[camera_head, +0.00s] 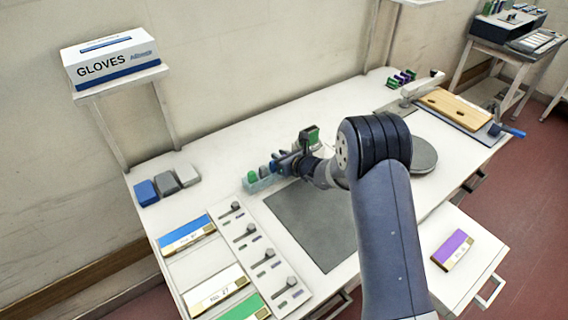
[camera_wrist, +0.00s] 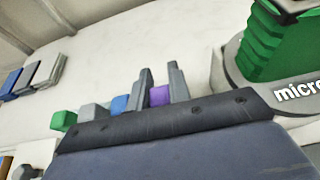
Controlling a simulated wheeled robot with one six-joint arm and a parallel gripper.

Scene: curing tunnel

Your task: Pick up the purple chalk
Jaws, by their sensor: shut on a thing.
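The purple chalk (camera_wrist: 160,96) shows between the two grey fingers of my gripper (camera_wrist: 161,92) in the wrist view. The gripper is shut on it, and only its upper part shows. In the head view my gripper (camera_head: 284,163) is at the chalk holder (camera_head: 262,184) on the white bench, and the purple chalk cannot be made out there. A blue chalk (camera_wrist: 119,104), a grey chalk (camera_wrist: 92,111) and a green chalk (camera_wrist: 63,121) stand in a row to its left. My wrist hides the base of the row, so I cannot tell whether the purple chalk is lifted.
A green-topped microscope (camera_head: 311,136) stands just behind my gripper, close by in the wrist view. A grey mat (camera_head: 318,225) lies clear in front. Blue and grey blocks (camera_head: 165,183) sit left. A purple-labelled box (camera_head: 452,250) lies at the right.

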